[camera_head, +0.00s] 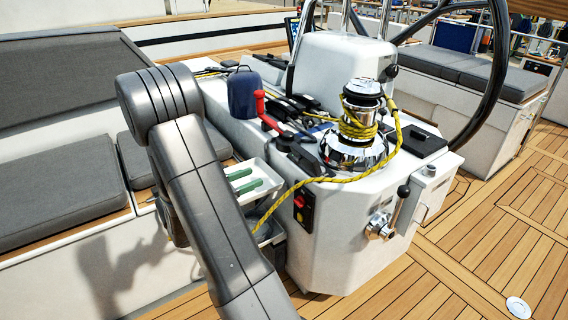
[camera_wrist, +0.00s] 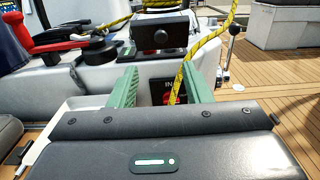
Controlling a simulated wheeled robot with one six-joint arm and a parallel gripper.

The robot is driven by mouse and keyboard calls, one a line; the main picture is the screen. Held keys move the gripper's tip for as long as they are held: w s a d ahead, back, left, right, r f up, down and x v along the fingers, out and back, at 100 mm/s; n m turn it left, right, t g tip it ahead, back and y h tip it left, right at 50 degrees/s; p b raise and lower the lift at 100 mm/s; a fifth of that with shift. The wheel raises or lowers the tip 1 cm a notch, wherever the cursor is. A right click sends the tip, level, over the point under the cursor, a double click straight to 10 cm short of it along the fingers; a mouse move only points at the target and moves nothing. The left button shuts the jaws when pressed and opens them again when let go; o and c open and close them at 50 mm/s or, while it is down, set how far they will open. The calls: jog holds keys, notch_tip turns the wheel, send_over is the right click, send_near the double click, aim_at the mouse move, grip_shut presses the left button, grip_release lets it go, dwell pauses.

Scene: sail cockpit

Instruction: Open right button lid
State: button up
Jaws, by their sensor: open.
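My gripper (camera_wrist: 160,88) is open and empty, with two green fingers. In the head view the green fingers (camera_head: 244,180) show past my arm, pointing at the side of the white console (camera_head: 340,230). A black box-shaped part with a round spot (camera_wrist: 160,38) sits on the console top, ahead of and above the fingers and apart from them. I cannot tell for sure whether it is the right button lid. A black panel with a red switch (camera_head: 300,204) is on the console side; part of it shows between the fingers in the wrist view.
A yellow rope (camera_head: 268,212) runs from the chrome winch (camera_head: 356,140) and hangs before the console, between the fingers in the wrist view. A red-handled lever (camera_head: 262,110) stands left of the winch. A white tray (camera_head: 262,168) lies by the fingers. Teak deck is clear at right.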

aim_at(294, 160)
jog(key=b+x, duration=0.1)
jog(key=x, duration=1.2)
jog(key=shift+w+d, duration=0.2)
jog(key=shift+d, duration=0.15)
jog(key=shift+r, duration=0.15)
grip_shut()
